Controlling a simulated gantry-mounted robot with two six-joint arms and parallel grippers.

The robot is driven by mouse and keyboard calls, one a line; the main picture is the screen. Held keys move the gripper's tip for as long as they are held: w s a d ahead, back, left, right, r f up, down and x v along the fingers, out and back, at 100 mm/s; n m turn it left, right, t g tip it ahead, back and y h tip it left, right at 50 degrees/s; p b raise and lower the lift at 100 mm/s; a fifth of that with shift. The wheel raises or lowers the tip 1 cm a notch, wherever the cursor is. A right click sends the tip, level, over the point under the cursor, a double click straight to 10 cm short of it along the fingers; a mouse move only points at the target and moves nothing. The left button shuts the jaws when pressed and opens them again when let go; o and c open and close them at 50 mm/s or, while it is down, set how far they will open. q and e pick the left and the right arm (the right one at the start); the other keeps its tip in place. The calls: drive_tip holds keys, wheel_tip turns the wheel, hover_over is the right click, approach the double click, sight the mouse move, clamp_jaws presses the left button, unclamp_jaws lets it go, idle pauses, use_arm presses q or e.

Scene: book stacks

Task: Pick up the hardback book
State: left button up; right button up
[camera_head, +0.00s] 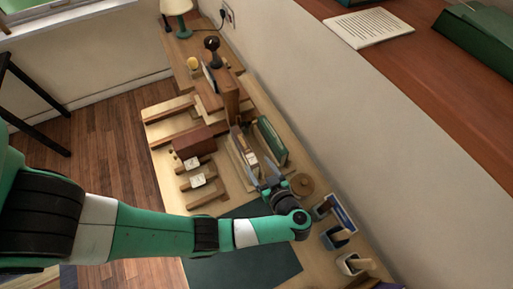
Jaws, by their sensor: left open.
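A dark green upright slab (273,140) that looks like a hardback book stands near the wall side of the wooden table. A dark red-brown block (195,143), perhaps another book, lies left of it. My left gripper (266,177) is open, just in front of the green book and close to its near end. Small pale and grey items (250,158) stand beside the green book, near the fingertips. I cannot tell whether the fingers touch anything. My right gripper is not in view.
A round wooden disc (302,184) lies right of my left gripper. Several small holders (338,237) line the right edge. A dark green mat (250,265) lies below my arm. Wooden blocks (207,199) lie to the left. A lamp (178,10) stands at the back.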

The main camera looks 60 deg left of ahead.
sight(246, 148)
use_arm(q)
drive_tip(key=shift+s, duration=0.1)
drive_tip(key=x, duration=0.2)
drive_tip(key=b+x, duration=0.1)
drive_tip(key=x, duration=0.3)
drive_tip(key=shift+s+a, duration=0.2)
drive_tip(key=shift+s, duration=0.1)
drive_tip(key=shift+r+b+x, duration=0.15)
drive_tip(key=shift+b+x, duration=0.35)
drive_tip(key=shift+x, duration=0.85)
drive_tip(key=shift+r+b+x, duration=0.15)
drive_tip(key=shift+b+x, duration=0.3)
drive_tip(key=shift+x, duration=0.95)
drive_tip(key=shift+w, duration=0.15)
drive_tip(key=shift+c, duration=0.3)
clamp_jaws()
drive_tip(key=shift+r, duration=0.1)
